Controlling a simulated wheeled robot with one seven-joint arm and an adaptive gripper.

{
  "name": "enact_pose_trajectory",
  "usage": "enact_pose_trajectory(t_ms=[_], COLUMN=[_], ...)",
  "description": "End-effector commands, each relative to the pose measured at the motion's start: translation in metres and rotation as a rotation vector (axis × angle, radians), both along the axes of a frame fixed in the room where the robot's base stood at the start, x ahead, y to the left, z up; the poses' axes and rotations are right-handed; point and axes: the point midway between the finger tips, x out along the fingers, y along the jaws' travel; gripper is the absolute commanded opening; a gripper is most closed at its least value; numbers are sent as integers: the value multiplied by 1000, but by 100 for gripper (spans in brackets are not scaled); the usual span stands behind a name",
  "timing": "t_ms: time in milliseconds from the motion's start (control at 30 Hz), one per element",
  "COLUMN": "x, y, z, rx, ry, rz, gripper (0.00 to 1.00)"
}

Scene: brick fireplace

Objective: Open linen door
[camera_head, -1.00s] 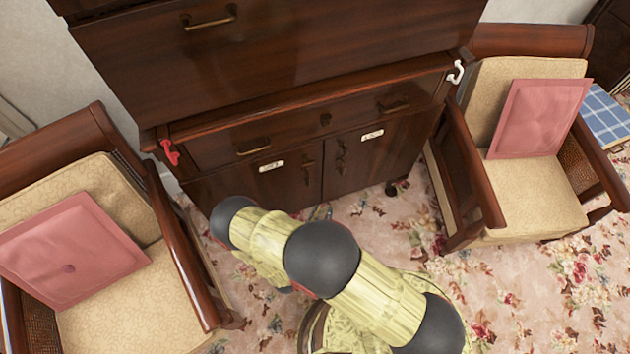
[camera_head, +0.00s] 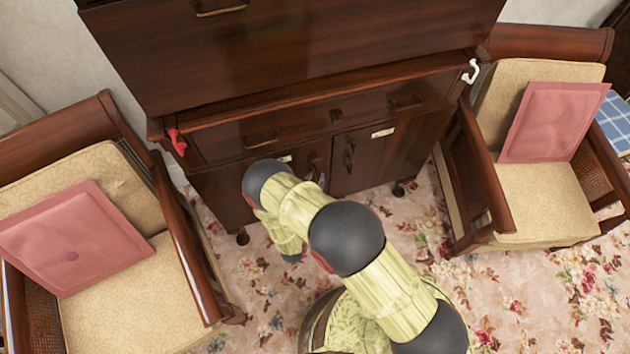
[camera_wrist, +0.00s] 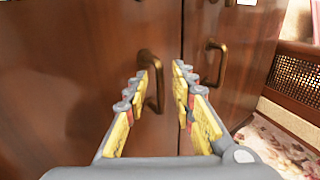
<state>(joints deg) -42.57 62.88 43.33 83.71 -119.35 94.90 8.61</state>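The cabinet's lower part has two dark wood doors side by side, and both look shut. The left door (camera_head: 222,196) has a pale label (camera_head: 285,158), partly covered by my arm, and a brass handle (camera_wrist: 158,85). The right door (camera_head: 375,168) has a pale label (camera_head: 383,133) and a brass handle (camera_wrist: 216,62). I cannot read either label. In the wrist view my gripper (camera_wrist: 163,66) is open, pointing at the left door.
A drawer (camera_head: 290,132) with brass pulls sits above the doors. Red (camera_head: 177,141) and white (camera_head: 470,72) hooks are at the cabinet's sides. Armchairs with pink cushions stand left (camera_head: 130,315) and right (camera_head: 545,205). Flowered carpet (camera_head: 420,225) is open in front.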

Motion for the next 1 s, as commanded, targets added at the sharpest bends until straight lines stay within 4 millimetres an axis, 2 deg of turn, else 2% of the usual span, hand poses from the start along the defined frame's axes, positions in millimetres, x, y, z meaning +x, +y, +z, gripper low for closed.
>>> enact_pose_trajectory(t_ms=[300,733,1000], x=[2,2,2], y=[-1,-1,-1], z=[0,0,0], rx=[0,0,0], ry=[0,0,0], rz=[0,0,0], gripper=[25,1,0])
